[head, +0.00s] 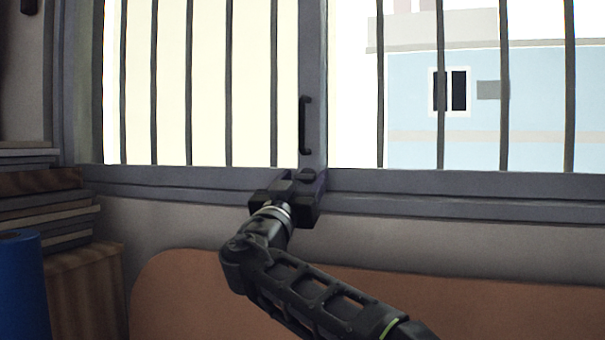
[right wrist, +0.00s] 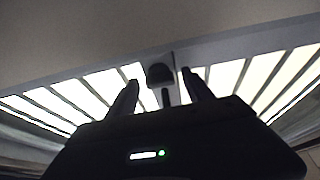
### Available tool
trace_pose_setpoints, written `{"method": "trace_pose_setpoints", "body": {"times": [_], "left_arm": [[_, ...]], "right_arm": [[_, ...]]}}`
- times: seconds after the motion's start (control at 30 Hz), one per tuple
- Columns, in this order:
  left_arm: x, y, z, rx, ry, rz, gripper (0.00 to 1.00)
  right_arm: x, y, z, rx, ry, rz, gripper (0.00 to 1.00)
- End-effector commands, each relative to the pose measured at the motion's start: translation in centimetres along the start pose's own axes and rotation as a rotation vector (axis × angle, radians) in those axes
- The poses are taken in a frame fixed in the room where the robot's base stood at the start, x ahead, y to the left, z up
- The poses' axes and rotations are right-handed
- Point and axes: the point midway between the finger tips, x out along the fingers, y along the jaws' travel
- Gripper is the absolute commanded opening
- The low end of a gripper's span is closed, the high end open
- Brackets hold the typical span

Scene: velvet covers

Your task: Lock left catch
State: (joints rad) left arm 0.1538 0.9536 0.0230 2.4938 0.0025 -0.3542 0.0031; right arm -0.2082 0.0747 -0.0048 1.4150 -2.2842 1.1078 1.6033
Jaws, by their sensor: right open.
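A small dark rounded catch (head: 308,174) sits at the foot of the window's upright middle frame (head: 314,60). My right gripper (head: 298,186) is at the lower window rail, just in front of and below the catch, and partly covers it. In the right wrist view the right gripper (right wrist: 160,83) is open, one finger on each side of the dark catch (right wrist: 160,72). Whether a finger touches the catch cannot be told. My left gripper is not in view.
A black pull handle (head: 304,125) stands on the middle frame above the catch. Vertical bars (head: 440,110) cross the window. A brown rounded panel (head: 190,290) is below the sill. Stacked books (head: 50,210) and a blue cylinder (head: 22,285) are at left.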

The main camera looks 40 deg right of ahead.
Motion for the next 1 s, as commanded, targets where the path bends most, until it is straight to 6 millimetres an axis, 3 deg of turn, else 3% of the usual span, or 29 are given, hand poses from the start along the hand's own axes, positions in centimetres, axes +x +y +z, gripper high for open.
{"method": "trace_pose_setpoints", "body": {"times": [0.23,0.9,1.0], "left_arm": [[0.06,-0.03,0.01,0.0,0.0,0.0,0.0],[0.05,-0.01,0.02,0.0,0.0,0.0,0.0],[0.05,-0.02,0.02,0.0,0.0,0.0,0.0]], "right_arm": [[0.0,-0.02,0.08,-0.001,0.0,-0.001,0.58],[-0.02,-0.03,0.08,-0.001,0.0,-0.001,0.04],[-0.02,-0.03,0.08,-0.001,0.0,-0.001,0.0]]}}
